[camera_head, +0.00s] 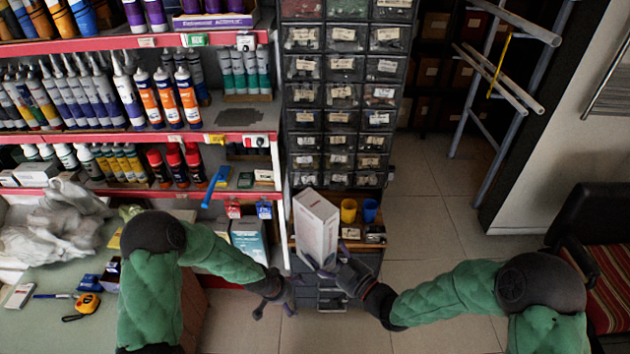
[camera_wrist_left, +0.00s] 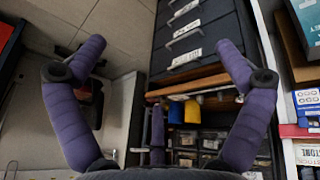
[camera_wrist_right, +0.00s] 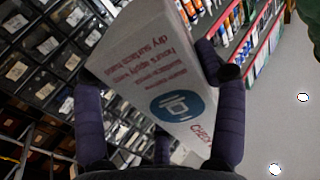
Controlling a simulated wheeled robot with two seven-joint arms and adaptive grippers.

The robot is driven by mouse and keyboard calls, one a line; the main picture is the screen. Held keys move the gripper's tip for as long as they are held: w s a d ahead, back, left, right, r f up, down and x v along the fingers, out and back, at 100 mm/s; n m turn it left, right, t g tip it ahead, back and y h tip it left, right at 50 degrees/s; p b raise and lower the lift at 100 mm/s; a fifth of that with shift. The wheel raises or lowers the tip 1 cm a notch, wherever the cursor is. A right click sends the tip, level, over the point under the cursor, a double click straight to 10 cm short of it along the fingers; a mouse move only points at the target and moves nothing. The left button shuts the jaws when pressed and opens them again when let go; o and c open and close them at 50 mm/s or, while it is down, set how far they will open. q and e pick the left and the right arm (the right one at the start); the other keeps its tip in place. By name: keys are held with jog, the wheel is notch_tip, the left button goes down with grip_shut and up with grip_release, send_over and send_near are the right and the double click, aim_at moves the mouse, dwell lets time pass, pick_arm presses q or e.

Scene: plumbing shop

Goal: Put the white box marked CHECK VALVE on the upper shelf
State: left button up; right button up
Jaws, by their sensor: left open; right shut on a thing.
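The white box (camera_head: 316,228) stands nearly upright in front of the drawer cabinet in the head view. In the right wrist view the box (camera_wrist_right: 150,65) shows red print, a blue round emblem and the letters CHECK. My right gripper (camera_head: 335,268) is shut on its lower part, with a finger at each side of it in the right wrist view. My left gripper (camera_head: 273,302) is open and empty, lower and left of the box; its purple fingers are spread in the left wrist view (camera_wrist_left: 160,70). The red-edged shelves (camera_head: 190,133) stand at the left; the upper boards hold tubes and bottles.
A bare dark patch (camera_head: 240,117) lies on the middle shelf near its right end. The drawer cabinet (camera_head: 338,100) stands right of the shelves, with yellow and blue cups (camera_head: 348,211) at its base. A counter (camera_head: 40,325) holds a tape measure (camera_head: 84,306). Open floor lies at right.

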pick_arm(q)
jog(key=w+d+r+m+t+y, duration=0.1)
jog(key=w+d+r+m+t, duration=0.3)
jog(key=w+r, duration=1.15)
jog(key=w+d+r+m, duration=0.2)
jog(key=w+r, duration=0.3)
jog(key=r, duration=0.1)
notch_tip(320, 180, up, 28)
jog(key=r+m+g+y, duration=0.1)
jog(key=m+g+y, duration=0.4)
jog(key=m, duration=1.3)
send_over(315, 220)
jog(key=w, duration=0.3)
jog(key=shift+f+g+h, duration=0.25)
jog(key=shift+g+h, duration=0.55)
jog(key=shift+h, duration=0.2)
jog(key=shift+s+m, duration=0.1)
jog(key=shift+m, duration=0.2)
jog(key=shift+f, duration=0.35)
notch_tip(315, 220, down, 11)
jog(key=shift+f, duration=0.1)
